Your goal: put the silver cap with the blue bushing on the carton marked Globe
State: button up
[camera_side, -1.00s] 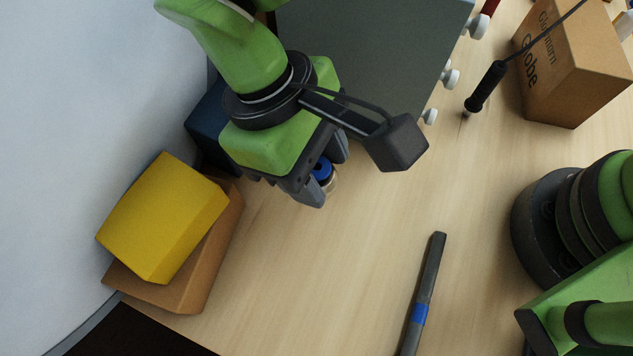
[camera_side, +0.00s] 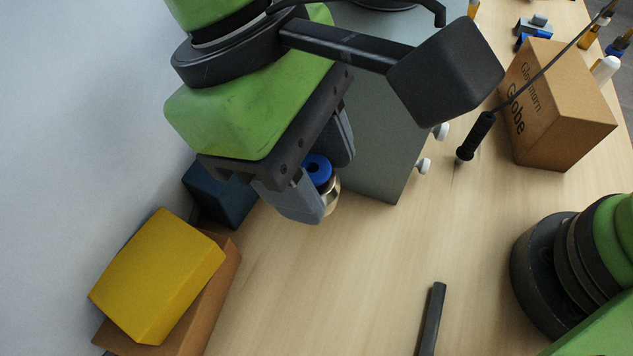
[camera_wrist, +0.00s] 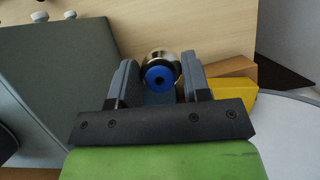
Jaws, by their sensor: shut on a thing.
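The silver cap (camera_side: 332,197) with the blue bushing (camera_side: 317,169) is held between the two fingers of my gripper (camera_side: 325,184), above the table. In the wrist view the cap (camera_wrist: 161,55) sits between the fingertips, with the blue bushing (camera_wrist: 160,79) facing the camera. My gripper (camera_wrist: 160,68) is shut on it. The brown carton marked Globe (camera_side: 560,112) stands at the upper right of the side view, well apart from my gripper. The wrist view does not show that carton.
A grey-green box with white knobs (camera_side: 385,140) stands right of my gripper. A black-handled tool on a cord (camera_side: 475,137) is beside the Globe carton. A yellow block (camera_side: 155,275) on a brown box, a dark blue box (camera_side: 220,190) and a dark bar (camera_side: 431,318) are around.

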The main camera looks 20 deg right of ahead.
jog(key=s+d+r, duration=0.1)
jog(key=d+r, duration=0.6)
jog(key=r, duration=0.2)
jog(key=s+d+r, duration=0.2)
jog(key=d+r, duration=0.4)
jog(key=r, duration=0.3)
jog(key=w+d+f+m+g+y, duration=0.1)
jog(key=w+d+f+m+y, duration=0.25)
jog(key=w+d+m, duration=0.5)
jog(key=m+t+y, duration=0.2)
jog(key=m+y, duration=0.1)
jog(key=m, duration=0.9)
send_over(567, 80)
jog(key=w, duration=0.1)
notch_tip(567, 80, down, 10)
jog(key=f, duration=0.3)
jog(key=d+f, duration=0.1)
jog(key=f, duration=0.6)
jog(key=shift+s+d+f, duration=0.1)
jog(key=shift+d, duration=0.15)
